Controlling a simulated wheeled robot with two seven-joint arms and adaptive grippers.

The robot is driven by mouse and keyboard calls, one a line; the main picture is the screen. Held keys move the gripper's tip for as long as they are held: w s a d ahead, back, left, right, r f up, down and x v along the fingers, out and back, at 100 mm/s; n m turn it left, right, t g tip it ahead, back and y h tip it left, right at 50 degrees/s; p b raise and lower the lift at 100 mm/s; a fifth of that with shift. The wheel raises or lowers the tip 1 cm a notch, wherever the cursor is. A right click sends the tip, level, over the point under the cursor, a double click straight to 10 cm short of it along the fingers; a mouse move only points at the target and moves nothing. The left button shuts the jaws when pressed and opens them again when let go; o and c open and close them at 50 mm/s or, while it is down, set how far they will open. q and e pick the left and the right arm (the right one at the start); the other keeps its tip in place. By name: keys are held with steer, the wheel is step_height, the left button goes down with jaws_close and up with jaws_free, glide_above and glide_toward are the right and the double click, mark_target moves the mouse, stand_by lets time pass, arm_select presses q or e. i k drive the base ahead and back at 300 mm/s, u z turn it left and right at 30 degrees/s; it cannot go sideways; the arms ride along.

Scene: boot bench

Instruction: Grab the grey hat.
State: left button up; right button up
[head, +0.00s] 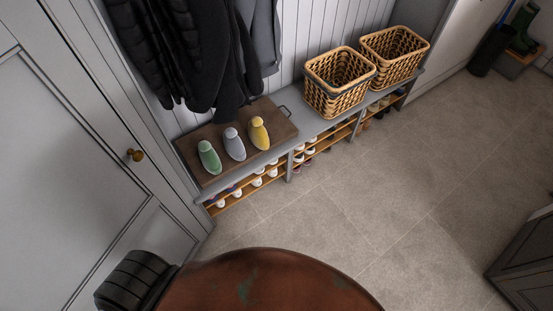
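The grey hat (234,144) lies on a brown wooden board or tray (272,124) on the left part of the bench. It has a wider lower part and a paler, rounded upper end. It lies between a green hat-like piece (209,157) on its left and a yellow one (259,133) on its right, with narrow gaps between them. Neither of my grippers shows in the head view.
Dark coats (185,50) hang behind the board, close above its back edge. Two wicker baskets (338,85) (393,58) stand on the grey bench (300,112) further right. Shoes fill the shelves below. A white door (70,170) stands at left. The floor (390,190) in front is clear.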

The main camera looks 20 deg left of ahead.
mark_target(233, 145)
steer(key=z, duration=0.55)
steer(key=i, duration=1.3)
steer(key=u, duration=0.65)
